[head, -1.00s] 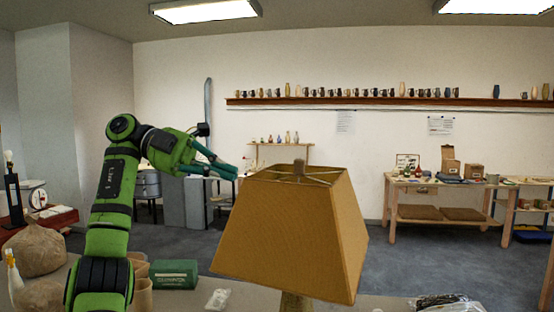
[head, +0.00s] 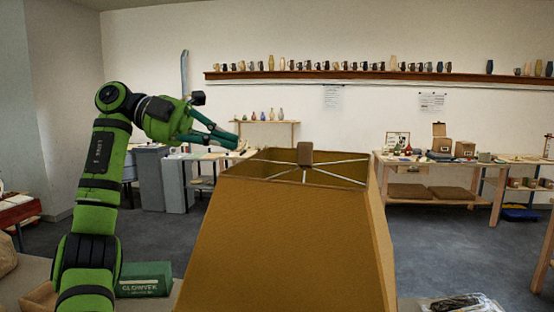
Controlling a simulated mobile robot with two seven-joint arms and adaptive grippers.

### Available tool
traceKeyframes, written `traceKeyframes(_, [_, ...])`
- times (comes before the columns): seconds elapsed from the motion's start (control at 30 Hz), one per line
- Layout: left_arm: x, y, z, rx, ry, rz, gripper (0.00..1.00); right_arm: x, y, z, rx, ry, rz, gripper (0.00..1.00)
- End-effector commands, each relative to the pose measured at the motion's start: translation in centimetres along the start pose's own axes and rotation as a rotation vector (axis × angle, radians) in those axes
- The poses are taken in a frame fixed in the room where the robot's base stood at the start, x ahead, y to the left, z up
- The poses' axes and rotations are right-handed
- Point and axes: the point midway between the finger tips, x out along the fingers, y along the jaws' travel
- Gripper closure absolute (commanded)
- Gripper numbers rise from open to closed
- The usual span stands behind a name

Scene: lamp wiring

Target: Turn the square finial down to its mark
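The square finial (head: 305,153) is a small brown block, upright at the centre of the shade's thin metal spokes. The spokes cross the open top of the tan, square-sided lampshade (head: 290,240). The lamp below the shade is hidden. No mark can be made out at the finial. My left gripper (head: 236,143) is left of the finial, near the shade's back left rim and apart from the finial. Its two teal fingers point right and lie close together at the tips. Nothing shows between them, but their opening is unclear at this angle. My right gripper is out of view.
A green box (head: 146,279) stands on the near table at lower left, beside my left arm. A clear bag of dark items (head: 462,303) lies at lower right. The air above the shade and right of the finial is free. Shelves and benches stand far behind.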

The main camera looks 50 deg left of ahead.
Motion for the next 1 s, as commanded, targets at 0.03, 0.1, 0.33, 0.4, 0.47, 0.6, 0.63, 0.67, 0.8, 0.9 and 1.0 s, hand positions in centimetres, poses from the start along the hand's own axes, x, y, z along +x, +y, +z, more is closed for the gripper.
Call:
traceKeyframes(0.03, [1.5,0.6,0.0,0.001,0.005,0.004,1.0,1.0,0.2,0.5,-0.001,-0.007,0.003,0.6])
traceKeyframes(0.1, [3.0,0.5,0.0,0.001,0.004,0.004,1.0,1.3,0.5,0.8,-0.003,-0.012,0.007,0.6])
traceKeyframes(0.33, [7.2,-0.4,0.0,0.0,0.003,0.002,1.0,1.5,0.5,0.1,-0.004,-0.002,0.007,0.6])
traceKeyframes(0.4, [8.1,-0.7,-0.1,0.001,0.003,0.001,1.0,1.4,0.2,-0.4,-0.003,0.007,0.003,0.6])
traceKeyframes(0.47, [8.7,-1.0,-0.1,0.001,0.002,0.0,1.0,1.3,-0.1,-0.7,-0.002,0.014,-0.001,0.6])
traceKeyframes(0.6, [9.5,-1.2,0.0,-0.001,0.002,0.0,1.0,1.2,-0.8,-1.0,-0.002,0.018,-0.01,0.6])
traceKeyframes(0.63, [9.6,-1.2,0.0,-0.001,0.001,0.0,1.0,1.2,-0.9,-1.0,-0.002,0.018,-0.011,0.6])
traceKeyframes(0.67, [9.6,-1.2,0.0,-0.001,0.001,0.0,1.0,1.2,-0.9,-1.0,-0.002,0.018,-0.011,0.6])
traceKeyframes(0.8, [9.7,-1.2,0.0,-0.001,0.001,-0.001,1.0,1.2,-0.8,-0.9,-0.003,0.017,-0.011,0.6])
traceKeyframes(0.9, [9.7,-1.2,0.0,-0.001,0.001,0.0,1.0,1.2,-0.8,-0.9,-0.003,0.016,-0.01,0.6])
traceKeyframes(1.0, [9.5,-1.1,0.0,-0.002,-0.003,0.0,1.0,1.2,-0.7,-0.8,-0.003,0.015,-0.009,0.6])
